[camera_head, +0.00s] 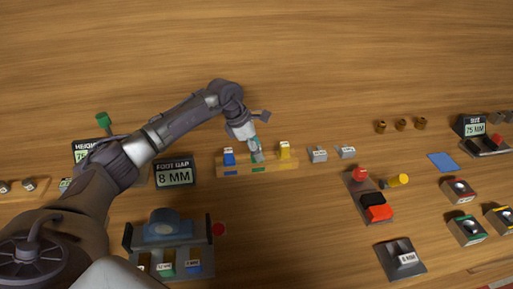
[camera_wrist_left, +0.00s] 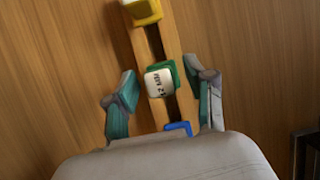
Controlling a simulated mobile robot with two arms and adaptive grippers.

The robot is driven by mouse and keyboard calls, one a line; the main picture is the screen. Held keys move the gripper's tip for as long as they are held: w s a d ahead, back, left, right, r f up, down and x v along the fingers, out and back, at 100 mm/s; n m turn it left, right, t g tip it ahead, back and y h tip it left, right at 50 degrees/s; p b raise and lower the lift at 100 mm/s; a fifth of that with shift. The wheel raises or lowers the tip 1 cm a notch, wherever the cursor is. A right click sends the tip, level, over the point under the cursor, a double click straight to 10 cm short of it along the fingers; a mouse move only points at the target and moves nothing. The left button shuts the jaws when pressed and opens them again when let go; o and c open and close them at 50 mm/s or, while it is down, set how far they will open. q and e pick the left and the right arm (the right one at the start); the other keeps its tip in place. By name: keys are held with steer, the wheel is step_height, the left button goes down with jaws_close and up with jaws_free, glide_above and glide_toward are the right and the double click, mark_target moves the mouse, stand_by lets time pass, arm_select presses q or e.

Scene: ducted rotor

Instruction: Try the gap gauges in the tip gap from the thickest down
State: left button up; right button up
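A wooden rack (camera_head: 292,165) holds a blue gauge (camera_head: 229,157), a green one and a yellow one (camera_head: 285,150). My left gripper (camera_head: 256,153) points down at the rack's middle and mostly hides the green gauge there. In the left wrist view, my left gripper (camera_wrist_left: 160,84) is open, with its teal fingers on either side of the green gauge (camera_wrist_left: 162,78). Its white label is hard to read. Gaps show between fingers and gauge. The yellow gauge (camera_wrist_left: 143,10) and blue gauge (camera_wrist_left: 178,129) are in line with it. My right gripper is not in view. I cannot identify the tip gap.
A dark fixture (camera_head: 127,236) holding a blue-grey round part (camera_head: 165,224) stands at front left. A "FOOT GAP 8 MM" display (camera_head: 175,173) is left of the rack. Two grey blocks (camera_head: 318,154) sit right of it. A dark base with red knob (camera_head: 360,175) is farther right.

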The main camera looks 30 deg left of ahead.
arm_select(q)
steer(key=v, duration=1.2)
